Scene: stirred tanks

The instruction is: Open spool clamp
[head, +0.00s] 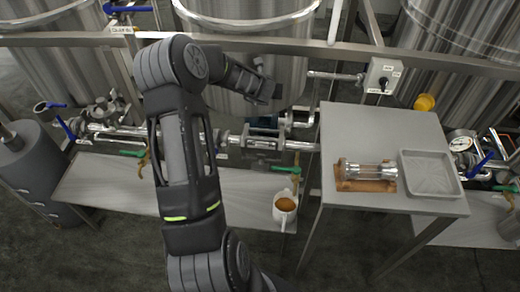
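A horizontal steel pipe line runs below the tanks, with a short pipe spool (262,143) in its middle. Ring-like joints flank the spool; I cannot tell at this size which is the spool clamp or whether it is open. My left arm rises from the bottom middle and bends right at the top, partly covering the line. Its gripper (262,88) hangs in front of the middle tank, above the spool and apart from it. Its fingers are dark and small, so their opening is unclear. My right gripper is out of view.
A side table (372,125) bears a glass-and-steel spool on a wooden cradle (366,186) and a grey tray (428,174). A switch box (383,76) is behind the table. Green- and blue-handled valves line the pipes.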

